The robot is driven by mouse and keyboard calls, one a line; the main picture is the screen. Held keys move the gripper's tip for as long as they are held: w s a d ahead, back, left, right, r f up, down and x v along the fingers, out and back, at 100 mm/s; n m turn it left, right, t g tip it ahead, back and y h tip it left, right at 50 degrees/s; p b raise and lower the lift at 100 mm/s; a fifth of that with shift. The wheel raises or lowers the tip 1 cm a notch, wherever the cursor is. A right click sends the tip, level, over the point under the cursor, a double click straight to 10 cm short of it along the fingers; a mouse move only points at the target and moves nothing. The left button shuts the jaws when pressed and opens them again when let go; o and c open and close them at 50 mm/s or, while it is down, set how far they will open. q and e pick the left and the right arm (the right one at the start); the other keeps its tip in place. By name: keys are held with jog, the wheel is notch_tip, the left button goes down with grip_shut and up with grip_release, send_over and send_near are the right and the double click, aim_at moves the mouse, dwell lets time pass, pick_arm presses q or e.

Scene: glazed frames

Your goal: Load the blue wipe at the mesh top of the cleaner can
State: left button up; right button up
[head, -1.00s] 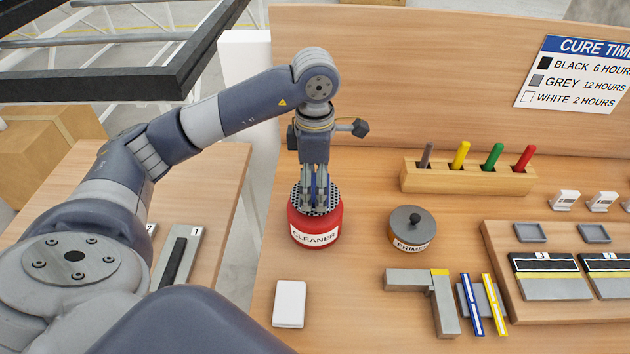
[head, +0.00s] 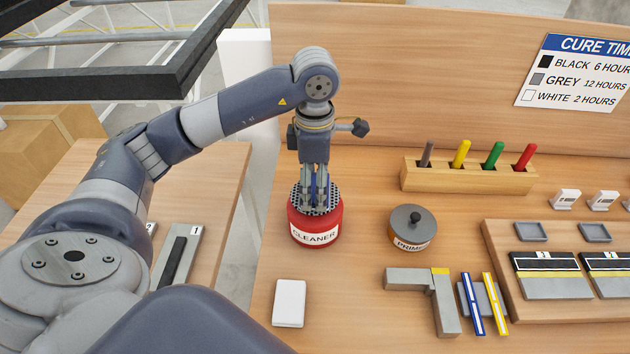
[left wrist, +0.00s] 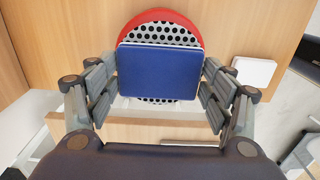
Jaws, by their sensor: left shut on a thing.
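The red cleaner can (head: 316,238) stands upright on the bench in the head view. Its perforated mesh top (head: 331,205) faces up, and the top also shows in the left wrist view (left wrist: 158,30). My left gripper (head: 315,192) points straight down over the can, its fingers at the mesh. It is shut on the blue wipe (left wrist: 160,73), a flat blue block between the finger pads. In the wrist view the wipe lies over the middle of the mesh. I cannot tell whether it touches the mesh. My right gripper is not in view.
A primer pot (head: 411,229) stands right of the can. A white block (head: 289,303) lies in front of it. A wooden rack (head: 466,176) with several coloured sticks stands behind at the right. A grey L-shaped piece (head: 443,303) lies at the front right.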

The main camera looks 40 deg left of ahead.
aim_at(315, 187)
pick_arm(q)
jog(key=shift+r+p, duration=1.95)
jog(key=shift+r, duration=1.5)
jog(key=shift+f, duration=0.1)
